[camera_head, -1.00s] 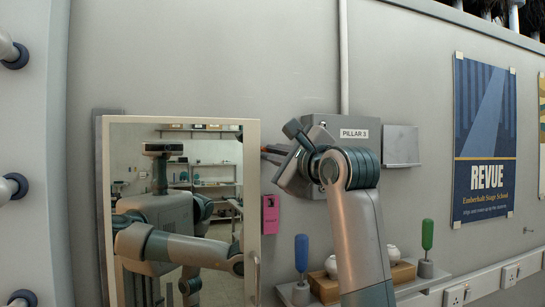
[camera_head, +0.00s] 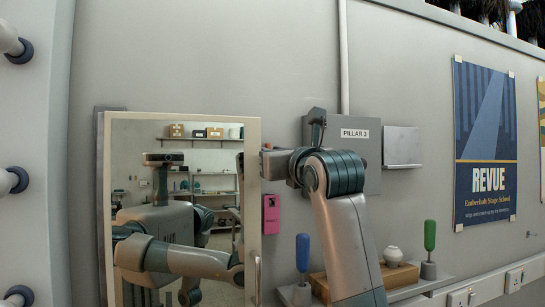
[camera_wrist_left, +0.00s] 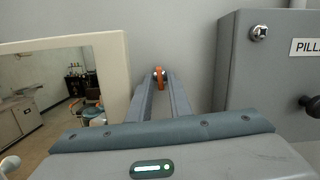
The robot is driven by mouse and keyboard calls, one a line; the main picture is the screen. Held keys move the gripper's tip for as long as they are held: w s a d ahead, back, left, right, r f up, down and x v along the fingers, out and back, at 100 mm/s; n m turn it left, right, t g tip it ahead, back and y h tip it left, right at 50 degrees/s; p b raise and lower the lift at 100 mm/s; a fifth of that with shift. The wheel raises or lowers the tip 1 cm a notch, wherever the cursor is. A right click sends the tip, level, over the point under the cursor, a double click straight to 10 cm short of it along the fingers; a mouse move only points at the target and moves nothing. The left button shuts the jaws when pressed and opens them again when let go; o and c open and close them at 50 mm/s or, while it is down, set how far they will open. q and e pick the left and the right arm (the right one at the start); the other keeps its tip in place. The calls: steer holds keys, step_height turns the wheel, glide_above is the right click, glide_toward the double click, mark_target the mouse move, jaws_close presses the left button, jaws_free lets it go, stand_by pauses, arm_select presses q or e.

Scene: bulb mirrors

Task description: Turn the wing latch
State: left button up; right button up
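The orange wing latch (camera_wrist_left: 160,79) shows in the left wrist view, on the wall side between the mirror and the grey box. My left gripper (camera_wrist_left: 160,84) points straight at it. Its two fingers lie close together with the latch's wing between their tips. Whether they press on it is too small to see. The framed mirror (camera_head: 254,220) stands on the wall and reflects my body. My right gripper is not seen directly.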

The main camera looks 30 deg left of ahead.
arm_select(q)
steer(key=shift+o, duration=0.2)
steer(key=shift+d, duration=0.15)
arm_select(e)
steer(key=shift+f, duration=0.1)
arm_select(q)
steer(key=shift+r+b+v, duration=0.25)
steer(key=shift+b+v, duration=0.4)
steer(key=shift+v, duration=0.8)
steer(key=shift+r+b+v, duration=0.2)
steer(key=shift+b+v, duration=0.45)
steer(key=shift+v, duration=0.8)
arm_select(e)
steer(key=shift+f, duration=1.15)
arm_select(q)
steer(key=shift+s, duration=0.2)
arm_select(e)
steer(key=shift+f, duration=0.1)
